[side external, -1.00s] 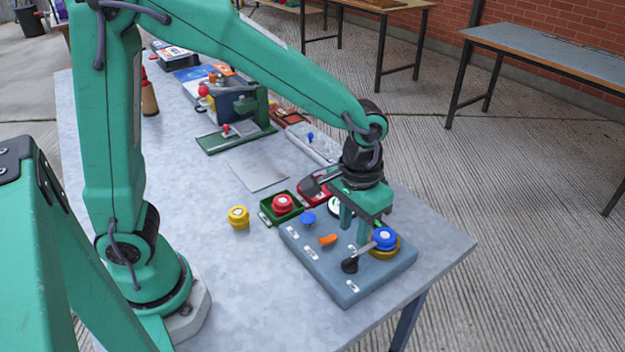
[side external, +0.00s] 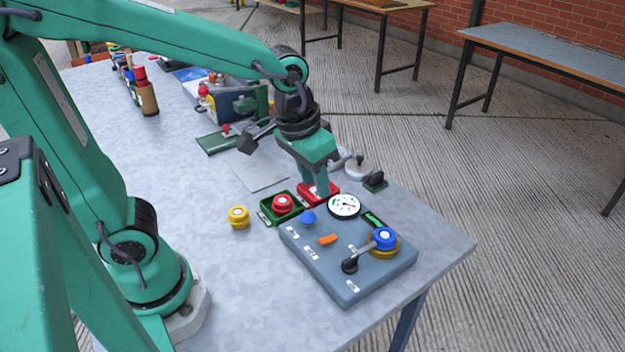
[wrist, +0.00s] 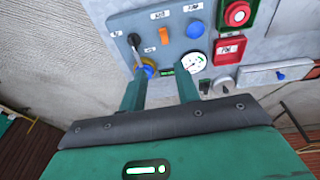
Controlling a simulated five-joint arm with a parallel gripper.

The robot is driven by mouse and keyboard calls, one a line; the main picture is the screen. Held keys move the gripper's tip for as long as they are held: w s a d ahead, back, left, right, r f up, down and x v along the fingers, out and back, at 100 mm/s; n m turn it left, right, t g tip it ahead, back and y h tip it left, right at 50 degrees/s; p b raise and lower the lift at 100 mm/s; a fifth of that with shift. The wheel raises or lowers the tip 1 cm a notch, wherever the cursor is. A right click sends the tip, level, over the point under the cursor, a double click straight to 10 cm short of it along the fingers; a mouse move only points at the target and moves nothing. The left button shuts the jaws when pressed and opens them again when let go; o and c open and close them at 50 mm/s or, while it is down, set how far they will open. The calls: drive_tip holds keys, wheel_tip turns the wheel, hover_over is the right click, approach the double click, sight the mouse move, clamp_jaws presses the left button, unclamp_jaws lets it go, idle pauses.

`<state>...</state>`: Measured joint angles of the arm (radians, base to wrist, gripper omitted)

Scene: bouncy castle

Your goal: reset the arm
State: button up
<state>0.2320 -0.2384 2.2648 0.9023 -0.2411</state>
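My gripper (side external: 316,190) hangs fingers-down from my green arm, behind the blue-grey control panel and in front of part of a red box (side external: 330,187) in the side view. In the wrist view my gripper (wrist: 160,88) shows two green fingers spread apart with nothing between them. The control panel (side external: 345,283) carries a blue knob (side external: 384,238) on a yellow base, a black lever (side external: 350,265), an orange switch (side external: 328,239), a blue button (side external: 308,218) and a round dial (side external: 344,205). The dial lies just beyond the fingers in the wrist view.
A red button in a green box (side external: 282,204) and a yellow knob (side external: 239,217) stand left of the panel.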

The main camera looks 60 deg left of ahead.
drive_tip(key=s+a+r+t, duration=0.3)
drive_tip(key=s+a+r, duration=0.1)
drive_tip(key=s+a, duration=0.3)
drive_tip(key=shift+s+y, duration=0.3)
drive_tip(key=shift+r, duration=0.1)
idle(1.1)
